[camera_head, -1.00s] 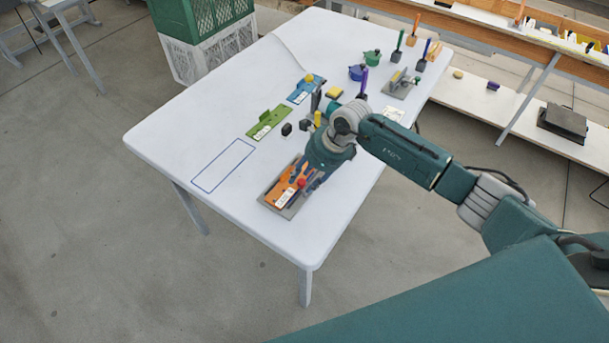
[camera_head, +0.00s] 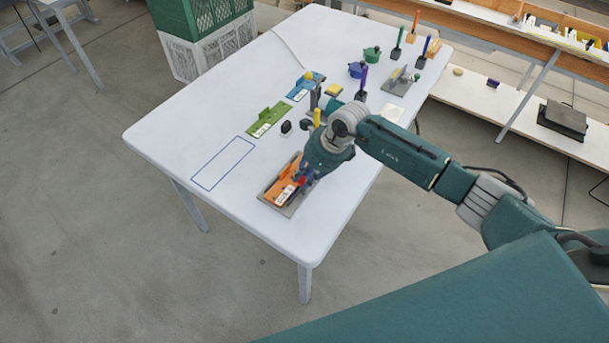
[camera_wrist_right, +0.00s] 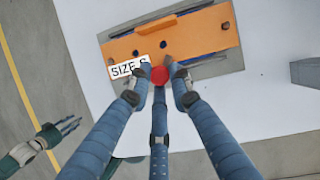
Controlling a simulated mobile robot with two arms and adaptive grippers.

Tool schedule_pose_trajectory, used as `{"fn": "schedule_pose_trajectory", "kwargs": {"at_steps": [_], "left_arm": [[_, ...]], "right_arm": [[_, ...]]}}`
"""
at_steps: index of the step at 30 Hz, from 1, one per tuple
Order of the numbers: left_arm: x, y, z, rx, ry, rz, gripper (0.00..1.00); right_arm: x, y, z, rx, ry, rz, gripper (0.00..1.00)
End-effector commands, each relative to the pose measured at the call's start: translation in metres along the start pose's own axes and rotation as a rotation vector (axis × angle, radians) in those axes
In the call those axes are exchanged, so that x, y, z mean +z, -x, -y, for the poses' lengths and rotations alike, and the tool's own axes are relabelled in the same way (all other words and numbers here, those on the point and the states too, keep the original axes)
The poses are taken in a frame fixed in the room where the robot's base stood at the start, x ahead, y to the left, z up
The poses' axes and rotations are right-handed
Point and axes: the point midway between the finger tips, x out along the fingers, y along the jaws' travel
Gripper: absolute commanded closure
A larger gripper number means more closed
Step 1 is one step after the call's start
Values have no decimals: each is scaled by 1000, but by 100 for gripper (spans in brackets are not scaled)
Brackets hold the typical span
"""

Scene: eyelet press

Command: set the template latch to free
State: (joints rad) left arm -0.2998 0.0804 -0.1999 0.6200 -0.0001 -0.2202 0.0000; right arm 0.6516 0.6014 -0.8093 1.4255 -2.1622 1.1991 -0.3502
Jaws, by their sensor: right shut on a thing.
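An orange template (camera_head: 288,180) with a white label lies on a grey base plate (camera_head: 268,193) near the table's front corner. In the right wrist view the template (camera_wrist_right: 205,32) has a raised bar, dark holes and a label reading "SIZE S" (camera_wrist_right: 124,68). The red latch knob (camera_wrist_right: 160,76) sits at the template's edge beside the label. My right gripper (camera_head: 303,180) is over that edge, its fingers shut on the red knob. The fingers hide much of the latch. A gripper, seemingly my left one (camera_wrist_right: 66,128), shows small at the wrist view's lower left, away from the template.
A blue outlined rectangle (camera_head: 223,164) on the white table (camera_head: 160,132) is empty. A green template (camera_head: 269,119), a blue template (camera_head: 306,86) and small dark and yellow pieces stand behind. Pots and upright tools stand at the far end.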

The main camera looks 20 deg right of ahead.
Motion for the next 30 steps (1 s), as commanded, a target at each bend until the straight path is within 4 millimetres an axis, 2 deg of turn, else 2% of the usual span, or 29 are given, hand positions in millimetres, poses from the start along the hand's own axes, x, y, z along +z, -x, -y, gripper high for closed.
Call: {"fn": "schedule_pose_trajectory", "kwargs": {"at_steps": [14,30], "left_arm": [[0,-1,0,1,0,0,60],[2,-22,-1,1,0,0,60]], "right_arm": [[-2,3,1,-149,-351,9,100],[-6,5,0,-322,-772,13,100]]}}
